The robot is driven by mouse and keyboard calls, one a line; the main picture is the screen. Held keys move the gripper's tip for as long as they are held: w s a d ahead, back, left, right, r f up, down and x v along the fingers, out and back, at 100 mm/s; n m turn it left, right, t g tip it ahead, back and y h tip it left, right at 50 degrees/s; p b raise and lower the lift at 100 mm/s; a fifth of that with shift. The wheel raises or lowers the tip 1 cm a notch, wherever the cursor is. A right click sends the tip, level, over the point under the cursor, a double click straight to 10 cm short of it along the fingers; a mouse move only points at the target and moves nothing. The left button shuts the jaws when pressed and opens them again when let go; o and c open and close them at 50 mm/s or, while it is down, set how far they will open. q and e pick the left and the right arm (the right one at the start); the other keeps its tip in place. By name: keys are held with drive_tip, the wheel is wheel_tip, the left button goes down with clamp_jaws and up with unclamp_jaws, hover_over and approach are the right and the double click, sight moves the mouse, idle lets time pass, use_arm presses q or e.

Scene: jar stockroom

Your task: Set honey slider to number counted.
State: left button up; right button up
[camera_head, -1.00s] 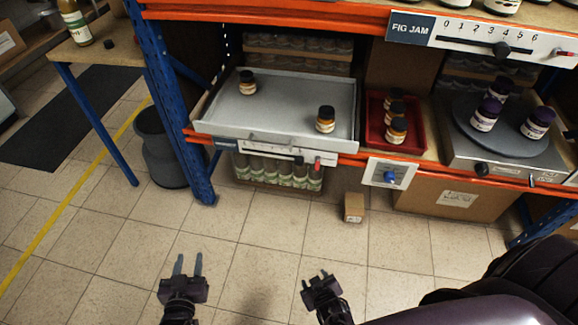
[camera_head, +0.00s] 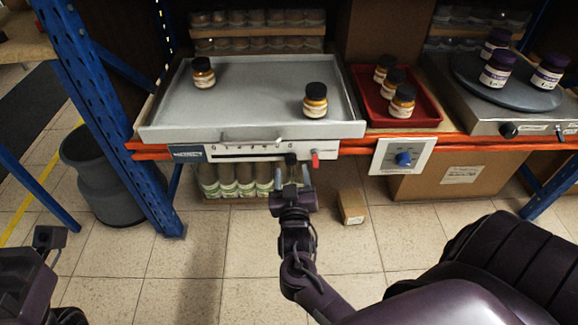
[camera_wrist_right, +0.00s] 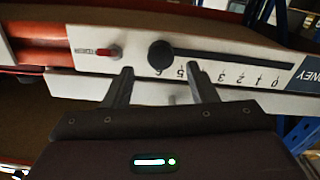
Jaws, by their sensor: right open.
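The honey slider panel (camera_head: 250,151) is on the shelf's front edge, under a grey tray. In the right wrist view it appears upside down, with "ONEY" legible on its label (camera_wrist_right: 308,73). Its black knob (camera_wrist_right: 160,54) is at the 6 end of the scale; it also shows in the head view (camera_head: 291,158). My right gripper (camera_head: 291,180) is open and empty just in front of the knob. In the wrist view its fingertips (camera_wrist_right: 160,70) lie either side of the knob, not visibly touching it. My left gripper (camera_head: 48,238) is low at the left edge, its jaws unclear.
A red lever (camera_head: 315,160) is close beside the knob. Two amber jars (camera_head: 204,73) (camera_head: 316,100) stand on the grey tray (camera_head: 250,130). Three more are in a red tray (camera_head: 428,118). A blue dial (camera_head: 404,159) and a turntable (camera_head: 505,84) with purple-lidded jars are to the right.

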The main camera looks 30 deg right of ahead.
sight(291, 162)
drive_tip(key=shift+b+x, duration=0.5)
drive_tip(key=shift+x, duration=1.7)
clamp_jaws()
